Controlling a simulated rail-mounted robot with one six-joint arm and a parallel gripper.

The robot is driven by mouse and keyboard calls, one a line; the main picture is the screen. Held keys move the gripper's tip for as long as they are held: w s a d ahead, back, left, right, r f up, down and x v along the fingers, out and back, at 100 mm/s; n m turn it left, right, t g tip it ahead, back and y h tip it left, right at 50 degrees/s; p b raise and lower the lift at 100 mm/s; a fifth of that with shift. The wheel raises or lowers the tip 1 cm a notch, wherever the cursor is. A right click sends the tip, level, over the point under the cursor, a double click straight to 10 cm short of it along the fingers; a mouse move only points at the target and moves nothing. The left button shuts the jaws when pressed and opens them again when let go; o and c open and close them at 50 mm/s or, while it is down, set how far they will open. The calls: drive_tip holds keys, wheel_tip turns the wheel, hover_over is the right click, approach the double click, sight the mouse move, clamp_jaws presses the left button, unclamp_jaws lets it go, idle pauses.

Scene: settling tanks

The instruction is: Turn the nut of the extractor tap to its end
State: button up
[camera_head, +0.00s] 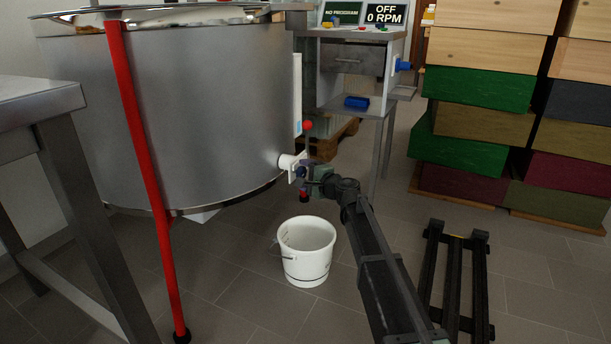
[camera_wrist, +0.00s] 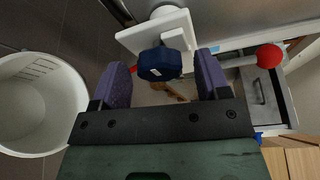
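The tap is a white fitting (camera_head: 289,161) low on the side of the steel extractor drum (camera_head: 215,110). In the wrist view its white plate (camera_wrist: 150,36) is at the top, with a dark blue nut (camera_wrist: 160,64) in front of it. A lever with a red ball (camera_wrist: 269,56) extends to the right; in the head view the ball (camera_head: 308,125) stands above the tap. My gripper (camera_wrist: 162,63) is open, one purple-padded finger on each side of the nut, with visible gaps.
A white bucket (camera_head: 306,252) stands on the floor below the tap. A red leg (camera_head: 147,165) of the drum and a metal table (camera_head: 45,110) are at left. Stacked coloured boxes (camera_head: 480,90) and a black rack (camera_head: 455,275) are at right. A control bench (camera_head: 352,62) stands behind.

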drive_tip(key=f+v, duration=0.1)
drive_tip(key=v, duration=0.9)
drive_tip(key=shift+s+d+r+p, duration=0.25)
drive_tip(key=shift+d+r+p, duration=0.05)
drive_tip(key=shift+r+p, duration=0.15)
